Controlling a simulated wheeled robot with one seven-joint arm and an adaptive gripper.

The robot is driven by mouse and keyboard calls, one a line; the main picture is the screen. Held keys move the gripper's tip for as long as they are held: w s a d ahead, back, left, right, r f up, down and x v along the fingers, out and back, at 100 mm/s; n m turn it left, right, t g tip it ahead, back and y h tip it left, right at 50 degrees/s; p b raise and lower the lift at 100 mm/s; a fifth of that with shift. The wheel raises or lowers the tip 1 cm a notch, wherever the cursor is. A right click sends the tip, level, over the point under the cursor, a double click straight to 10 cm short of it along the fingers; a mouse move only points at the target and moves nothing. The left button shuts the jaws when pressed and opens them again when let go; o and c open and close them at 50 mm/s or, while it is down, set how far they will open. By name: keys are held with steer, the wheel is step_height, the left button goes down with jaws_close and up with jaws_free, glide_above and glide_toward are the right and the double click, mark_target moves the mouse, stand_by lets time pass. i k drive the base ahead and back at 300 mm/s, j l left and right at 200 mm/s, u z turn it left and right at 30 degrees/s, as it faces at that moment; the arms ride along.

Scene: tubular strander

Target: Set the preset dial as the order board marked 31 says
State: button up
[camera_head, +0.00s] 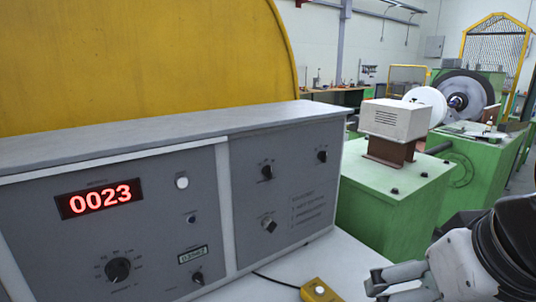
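A grey control panel (60,230) stands at the left, with a red lit display (98,199) reading 0023. Below it is a large black round dial (117,270) with marks around it; the marks are too small to read. I cannot tell for sure whether this is the preset dial. Smaller black knobs (197,278) (267,172) are also on the panel. No board marked 31 can be made out. My gripper (372,284) is at the bottom right, pointing left, apart from the panel and holding nothing that I can see. Its finger opening is unclear.
A small yellow box (319,291) with a button and a black cable lies on the pale surface in front of the panel. A green machine base (395,205) with a white vented box (395,120) stands to the right. A large yellow cover (140,60) rises behind the panel.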

mark_target(117, 270)
steer(key=u, duration=1.35)
steer(key=k+j+u, duration=0.3)
steer(key=k+j, duration=0.25)
